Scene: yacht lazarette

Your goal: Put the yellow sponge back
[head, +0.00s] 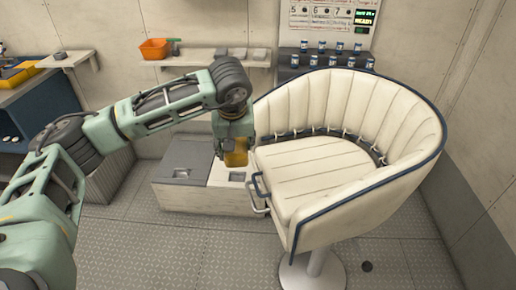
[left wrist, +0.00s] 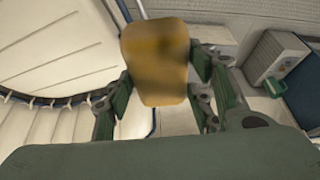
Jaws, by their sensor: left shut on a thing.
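The yellow sponge (left wrist: 155,60) is between the green finger pads of my left gripper (left wrist: 160,88) in the left wrist view. In the head view the sponge (head: 236,158) shows below the gripper (head: 236,146), partly covered by it. My left gripper is shut on the sponge and holds it above the floor, close to the left side of the cream seat. My right gripper is not in view.
The cream padded seat (head: 320,165) on a pedestal fills the right. An orange bin (head: 155,48) sits on a wall shelf (head: 200,60). Several cans (head: 320,47) stand at the back.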

